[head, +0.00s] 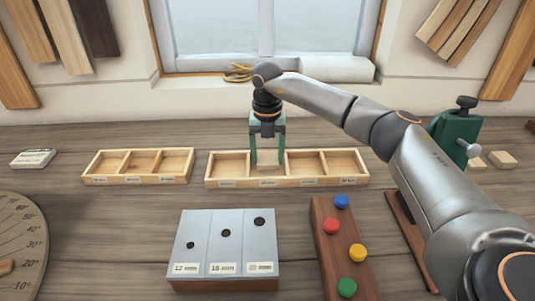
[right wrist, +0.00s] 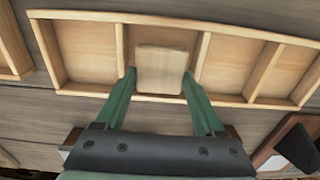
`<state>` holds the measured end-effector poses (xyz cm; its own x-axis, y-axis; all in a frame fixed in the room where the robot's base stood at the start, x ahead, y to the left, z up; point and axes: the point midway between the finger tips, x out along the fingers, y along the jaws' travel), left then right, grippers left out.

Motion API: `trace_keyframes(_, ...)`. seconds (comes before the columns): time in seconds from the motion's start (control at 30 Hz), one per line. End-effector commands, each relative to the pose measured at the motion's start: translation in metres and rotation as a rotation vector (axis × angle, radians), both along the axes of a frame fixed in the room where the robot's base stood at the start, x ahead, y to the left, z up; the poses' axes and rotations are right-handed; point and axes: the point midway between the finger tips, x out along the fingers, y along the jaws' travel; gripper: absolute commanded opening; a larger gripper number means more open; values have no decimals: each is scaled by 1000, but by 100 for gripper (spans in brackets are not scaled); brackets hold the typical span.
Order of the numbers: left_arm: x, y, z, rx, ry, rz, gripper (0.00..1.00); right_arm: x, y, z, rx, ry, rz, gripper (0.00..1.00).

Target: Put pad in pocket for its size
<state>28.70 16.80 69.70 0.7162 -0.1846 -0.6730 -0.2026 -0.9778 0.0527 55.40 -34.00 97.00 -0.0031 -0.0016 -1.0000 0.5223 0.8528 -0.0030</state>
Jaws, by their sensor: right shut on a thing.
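My right gripper (head: 267,160) points down with its green fingers over the second compartment from the left of the four-compartment wooden tray (head: 228,183). It is shut on a pale wooden pad (right wrist: 161,71), which sits between the fingertips, within or just above that compartment. The pad's lower edge against the compartment floor is hard to judge. The tray also fills the top of the right wrist view (right wrist: 80,15). Its other compartments look empty. Small labels on its front wall are too small to read. My left gripper is not in view.
An empty three-compartment tray (head: 138,179) stands to the left. Two loose wooden blocks (head: 503,159) lie at the far right, by a green clamp-like tool (head: 456,135). A grey block with holes (head: 222,240) and a board with coloured knobs (head: 340,260) stand in front.

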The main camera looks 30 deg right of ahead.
Motion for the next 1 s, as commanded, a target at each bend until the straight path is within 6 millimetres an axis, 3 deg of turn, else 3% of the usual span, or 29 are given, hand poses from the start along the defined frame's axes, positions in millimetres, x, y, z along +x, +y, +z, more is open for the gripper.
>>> trace_keyframes(0.77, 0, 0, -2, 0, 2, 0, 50, 0, 0, -15, 0, -2, -1, 9)
trace_keyframes(0.8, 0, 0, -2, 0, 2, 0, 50, 0, 0, -15, 0, -2, -1, 76)
trace_keyframes(1.0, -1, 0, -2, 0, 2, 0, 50, 0, 0, -15, 0, -2, -1, 98)
